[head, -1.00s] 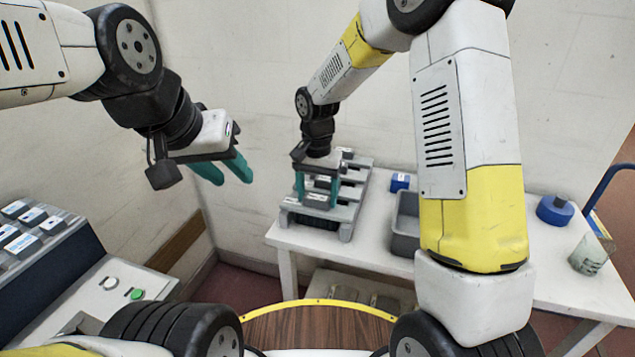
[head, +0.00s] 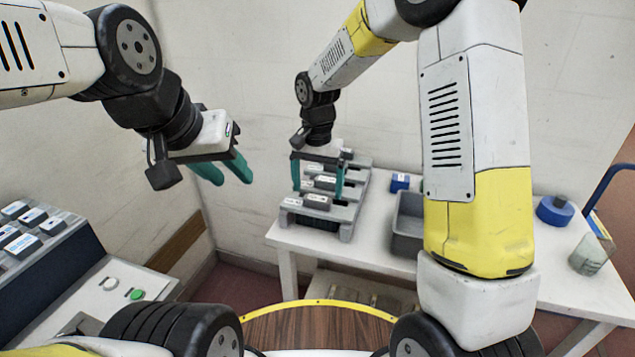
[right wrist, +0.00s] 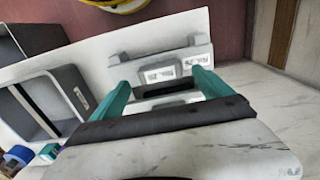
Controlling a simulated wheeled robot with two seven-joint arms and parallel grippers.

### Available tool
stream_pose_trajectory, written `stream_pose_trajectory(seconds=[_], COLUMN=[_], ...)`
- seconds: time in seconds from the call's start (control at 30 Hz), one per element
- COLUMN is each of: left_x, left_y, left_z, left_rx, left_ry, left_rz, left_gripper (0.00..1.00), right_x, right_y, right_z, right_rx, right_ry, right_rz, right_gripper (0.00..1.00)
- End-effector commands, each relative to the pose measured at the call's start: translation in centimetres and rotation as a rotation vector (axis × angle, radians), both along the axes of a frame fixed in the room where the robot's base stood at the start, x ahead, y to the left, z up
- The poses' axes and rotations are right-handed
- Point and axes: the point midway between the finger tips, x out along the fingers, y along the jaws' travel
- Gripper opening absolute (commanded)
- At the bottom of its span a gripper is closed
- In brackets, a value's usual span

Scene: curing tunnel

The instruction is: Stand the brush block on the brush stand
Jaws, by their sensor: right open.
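A grey slatted rack (head: 347,222), which I take for the brush stand, stands on the white table. Several grey blocks with white labels sit on it; I cannot tell for sure which is the brush block. One labelled block (head: 317,201) lies in the front row between the fingers of my right gripper (head: 318,192), with another (head: 292,202) beside it to the left. The right gripper is open above the rack; in the right wrist view its teal fingers (right wrist: 160,82) straddle a labelled block (right wrist: 160,74). My left gripper (head: 228,178) is open and empty, away from the table.
A grey bin (head: 405,243) and a small blue box (head: 400,181) are right of the rack. A button panel (head: 120,290) is at the lower left.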

Motion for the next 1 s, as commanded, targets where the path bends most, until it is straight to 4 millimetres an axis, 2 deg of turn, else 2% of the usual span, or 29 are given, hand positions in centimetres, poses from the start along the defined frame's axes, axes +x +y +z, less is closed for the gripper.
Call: stream_pose_trajectory(seconds=[0.1, 0.3, 0.53, 0.63, 0.77, 0.9, 1.0], left_x=[0.0, 0.0, 0.0, 0.0, 0.0, 0.0, 0.0], left_y=[0.0, 0.0, 0.0, 0.0, 0.0, 0.0, 0.0], left_z=[0.0, 0.0, 0.0, 0.0, 0.0, 0.0, 0.0], left_rx=[0.0, 0.0, 0.0, 0.0, 0.0, 0.0, 0.0], left_ry=[0.0, 0.0, 0.0, 0.0, 0.0, 0.0, 0.0], left_rz=[0.0, 0.0, 0.0, 0.0, 0.0, 0.0, 0.0], left_gripper=[0.36, 0.36, 0.36, 0.36, 0.36, 0.36, 0.36], right_x=[0.1, 0.0, -0.1, -0.9, -3.4, -7.6, -11.0], right_y=[0.1, 0.0, -0.1, -1.2, -4.0, -7.7, -10.0], right_z=[2.9, 6.7, 9.0, 10.4, 13.4, 16.3, 17.6], right_rx=[0.003, 0.001, 0.003, 0.016, 0.052, 0.09, 0.107], right_ry=[-0.005, -0.003, -0.003, -0.025, -0.096, -0.203, -0.285], right_rz=[-0.001, 0.0, 0.002, 0.016, 0.064, 0.139, 0.191], right_gripper=[0.89, 0.89, 0.89, 0.89, 0.89, 0.89, 0.89])
